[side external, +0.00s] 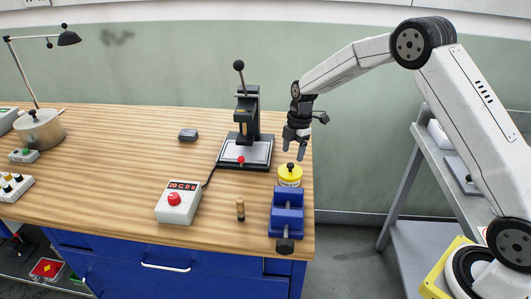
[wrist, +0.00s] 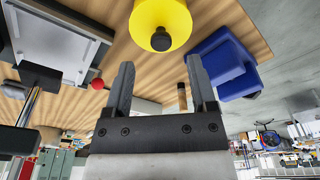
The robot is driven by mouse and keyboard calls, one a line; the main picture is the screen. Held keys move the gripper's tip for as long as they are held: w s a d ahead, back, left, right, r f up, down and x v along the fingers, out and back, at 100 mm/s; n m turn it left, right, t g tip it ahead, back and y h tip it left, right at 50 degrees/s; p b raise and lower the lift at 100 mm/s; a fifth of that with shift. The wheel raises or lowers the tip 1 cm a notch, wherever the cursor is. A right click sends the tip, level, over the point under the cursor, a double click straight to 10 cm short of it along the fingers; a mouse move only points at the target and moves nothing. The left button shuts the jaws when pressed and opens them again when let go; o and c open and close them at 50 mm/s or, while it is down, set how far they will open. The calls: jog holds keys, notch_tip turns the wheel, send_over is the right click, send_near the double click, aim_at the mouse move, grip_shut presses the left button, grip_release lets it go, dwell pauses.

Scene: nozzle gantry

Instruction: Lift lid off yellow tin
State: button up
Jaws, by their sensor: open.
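The yellow tin (side external: 290,179) stands near the right edge of the wooden bench, with a dark knob on top of its lid. In the wrist view the yellow tin (wrist: 160,16) is at the top, its dark knob facing the camera. My gripper (side external: 295,151) is above the tin, open and empty. Its two dark fingers also show in the wrist view (wrist: 160,78), apart from each other and from the knob. The seam between lid and tin is hard to make out.
A blue vise (side external: 287,213) stands just in front of the tin. A black lever press (side external: 248,120) with a grey base stands behind it to the left. A control box (side external: 179,201) and a small wooden peg (side external: 240,210) are at left. The bench's right edge is close.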

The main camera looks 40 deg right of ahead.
aim_at(291, 164)
jog(key=shift+a+f, duration=0.2)
jog(key=shift+f, duration=0.85)
jog(key=shift+a+f, duration=0.15)
jog(key=shift+f, duration=0.9)
grip_shut()
